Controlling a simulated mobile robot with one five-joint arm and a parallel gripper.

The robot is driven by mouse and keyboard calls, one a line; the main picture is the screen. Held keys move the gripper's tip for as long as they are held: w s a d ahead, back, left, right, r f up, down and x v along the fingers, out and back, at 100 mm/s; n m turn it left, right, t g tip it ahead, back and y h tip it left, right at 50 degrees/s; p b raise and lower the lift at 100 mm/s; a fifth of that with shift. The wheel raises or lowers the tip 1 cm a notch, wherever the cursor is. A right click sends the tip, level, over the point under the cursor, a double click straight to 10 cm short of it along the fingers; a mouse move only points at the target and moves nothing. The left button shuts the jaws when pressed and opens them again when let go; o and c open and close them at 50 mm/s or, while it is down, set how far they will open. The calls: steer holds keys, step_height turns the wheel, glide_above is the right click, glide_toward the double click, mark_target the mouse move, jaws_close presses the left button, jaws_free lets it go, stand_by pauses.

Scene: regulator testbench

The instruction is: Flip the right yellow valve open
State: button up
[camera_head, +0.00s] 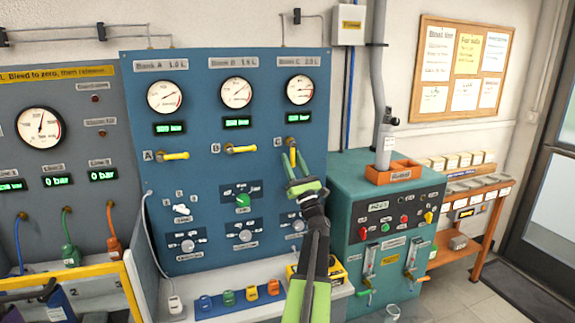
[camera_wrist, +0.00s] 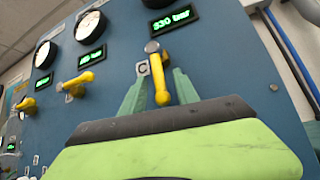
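The right yellow valve, marked C, (camera_head: 292,154) is on the blue panel under the right gauge. In the wrist view its yellow handle (camera_wrist: 160,82) points down from a round metal hub. My gripper (camera_head: 293,162) is at this valve from below. In the wrist view, my gripper's two green fingers (camera_wrist: 159,88) are apart, one on each side of the handle. The right finger is close to the handle; I cannot tell whether it touches. The display above this valve (camera_wrist: 171,20) reads 330 bar.
Knobs (camera_head: 243,200) sit lower on the blue panel (camera_head: 215,170). A teal cabinet (camera_head: 345,175) with an orange tray (camera_head: 394,172) stands close on the right of my arm.

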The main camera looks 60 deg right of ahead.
steer(key=b+v, duration=1.2)
steer(key=v, duration=0.5)
steer(key=shift+f, duration=0.2)
steer(key=shift+s+a, duration=0.1)
